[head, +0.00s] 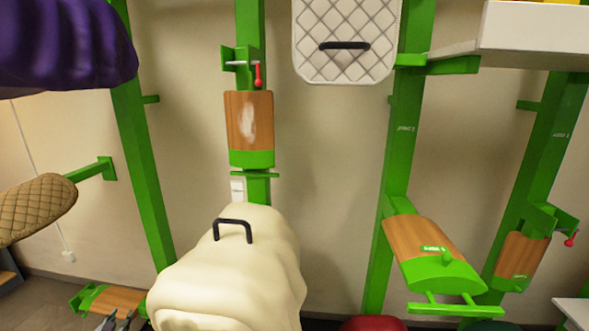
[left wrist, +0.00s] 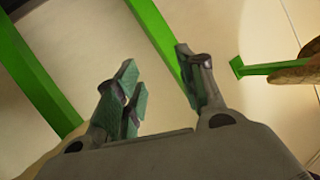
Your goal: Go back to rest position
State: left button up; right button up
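My left gripper (head: 118,322) shows only in part at the bottom left edge of the head view, just in front of a low green and wooden saddle support (head: 107,300) and left of a cream padded form (head: 235,270). In the left wrist view the left gripper (left wrist: 160,78) has its green-padded fingers spread apart. Nothing is between them. A green post (left wrist: 35,75) and a green bar run behind the fingers there. My right gripper is in neither view.
Green posts (head: 145,160) stand along the wall with wooden supports (head: 250,122). A purple form (head: 62,42) hangs at upper left and a brown quilted pad (head: 37,208) below it. A white quilted pad (head: 345,65) hangs high in the middle. A white shelf (head: 535,32) juts out at upper right.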

pick_arm(q)
jog(key=s+a+f+m+g, duration=0.2)
jog(key=s+f+g, duration=0.4)
jog(key=s+f, duration=1.65)
jog(key=s+a+f+m+g, duration=0.1)
jog(key=s+f+g, duration=0.2)
jog(key=s, duration=1.2)
jog(key=s+a+f+m+g, duration=0.1)
jog(key=s+f+m+g, duration=0.15)
jog(key=s, duration=1.25)
jog(key=s+d+f+n+h, duration=0.1)
jog(key=d+f, duration=0.3)
jog(key=d, duration=1)
jog(key=s+d+f+n+h, duration=0.1)
jog(key=d+f, duration=0.3)
jog(key=d, duration=1.1)
jog(key=s+d+f+n+h, duration=0.1)
jog(key=d+f, duration=0.3)
jog(key=d, duration=1.1)
jog(key=shift+d+f+g+h, duration=0.15)
jog(key=shift+f+g+h, duration=0.25)
jog(key=shift+h, duration=0.4)
jog(key=shift+r, duration=0.1)
jog(key=shift+s, duration=0.2)
